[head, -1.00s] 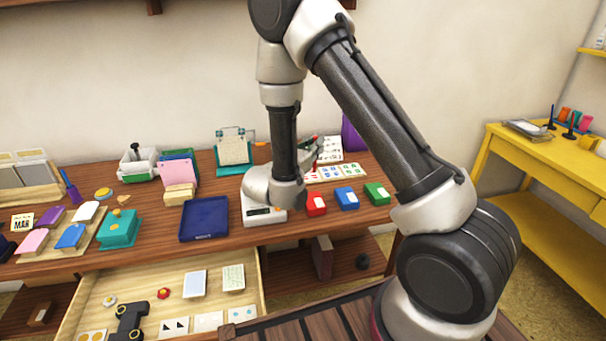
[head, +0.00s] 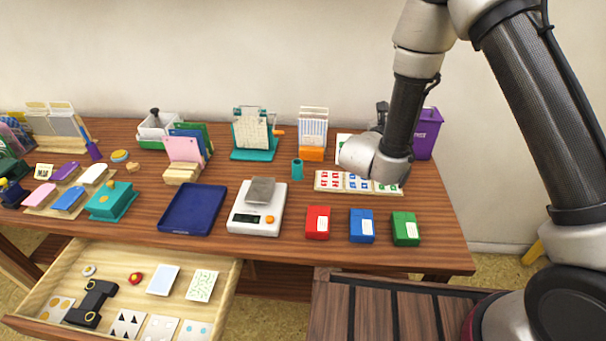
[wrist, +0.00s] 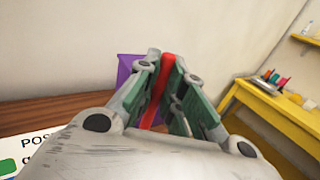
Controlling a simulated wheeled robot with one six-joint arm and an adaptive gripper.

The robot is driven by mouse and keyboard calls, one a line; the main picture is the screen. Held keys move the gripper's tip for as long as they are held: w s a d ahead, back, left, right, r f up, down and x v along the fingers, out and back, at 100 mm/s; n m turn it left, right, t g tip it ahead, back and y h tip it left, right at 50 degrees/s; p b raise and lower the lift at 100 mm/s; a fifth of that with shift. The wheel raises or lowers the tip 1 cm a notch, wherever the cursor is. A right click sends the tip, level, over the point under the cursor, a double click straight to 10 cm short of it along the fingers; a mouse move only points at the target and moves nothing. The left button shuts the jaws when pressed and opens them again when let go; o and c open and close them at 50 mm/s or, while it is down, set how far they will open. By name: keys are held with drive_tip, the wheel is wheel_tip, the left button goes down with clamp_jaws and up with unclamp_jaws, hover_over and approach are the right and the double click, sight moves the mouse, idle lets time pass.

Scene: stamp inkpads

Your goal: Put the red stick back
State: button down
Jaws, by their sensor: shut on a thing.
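My gripper (wrist: 166,85) is shut on the red stick (wrist: 158,92) in the wrist view. The stick runs lengthwise between the green-padded fingers, with a purple bin behind it. In the head view my gripper (head: 383,112) is mostly hidden behind my own wrist, above the back right of the wooden table (head: 440,235). The red stick cannot be seen there. A small teal cup (head: 297,170) stands upright on the table, left of my wrist.
The purple bin (head: 428,132) stands at the back right. A card strip (head: 330,182) lies below my wrist. Red (head: 318,223), blue (head: 362,226) and green (head: 405,229) boxes sit in front, beside a white scale (head: 245,222). The drawer (head: 225,290) is open.

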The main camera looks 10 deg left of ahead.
drive_tip(key=s+a+n+t+y, duration=0.1)
drive_tip(key=s+a+n+y, duration=0.2)
drive_tip(key=a, duration=0.6)
drive_tip(key=s+a+n+y, duration=0.25)
drive_tip(key=a+y, duration=0.25)
drive_tip(key=a, duration=0.5)
drive_tip(key=s+a+n+t+y, duration=0.1)
drive_tip(key=a+n+y, duration=0.25)
drive_tip(key=a, duration=0.55)
drive_tip(key=shift+y, duration=0.55)
drive_tip(key=shift+s+a+f, duration=0.1)
drive_tip(key=shift+f, duration=1.5)
drive_tip(key=shift+s+a+f, duration=0.1)
drive_tip(key=shift+a+f, duration=0.05)
drive_tip(key=shift+f, duration=1.45)
drive_tip(key=shift+s+a+f, duration=0.1)
drive_tip(key=shift+f, duration=1.5)
drive_tip(key=shift+f, duration=0.15)
drive_tip(key=c, duration=1.5)
unclamp_jaws()
